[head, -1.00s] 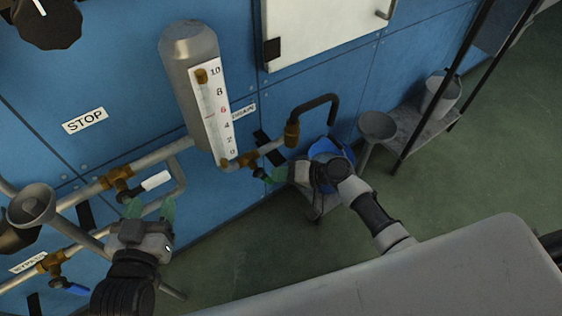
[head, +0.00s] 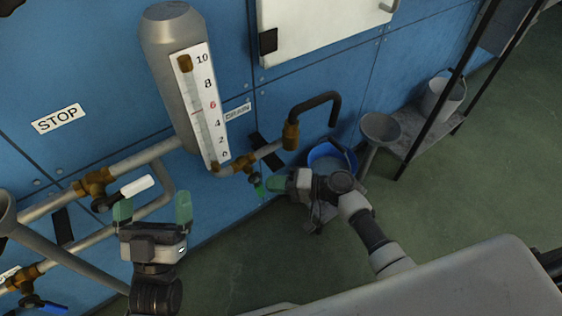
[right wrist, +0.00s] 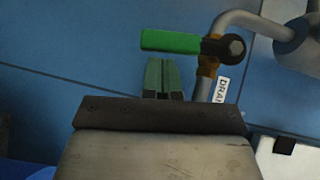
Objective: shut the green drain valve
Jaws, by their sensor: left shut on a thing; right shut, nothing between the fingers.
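The green drain valve's lever (right wrist: 170,41) lies crosswise to its pipe in the right wrist view. In the head view the green lever (head: 259,189) shows small, pointing down from the brass fitting. My right gripper (head: 275,184) is shut and empty just right of the lever. In the right wrist view its closed green fingers (right wrist: 164,75) are just below the lever; I cannot tell whether they touch. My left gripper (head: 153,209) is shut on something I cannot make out. Its green fingers stand wide apart in front of a grey pipe, below a white lever (head: 137,186).
A sight gauge (head: 205,105) stands above the drain pipe. The DRAIN label (head: 237,111) is beside it. A blue bucket (head: 330,157) is under the black spout (head: 315,102). A funnel (head: 380,128) and a rack with a pale bucket (head: 443,97) are to the right.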

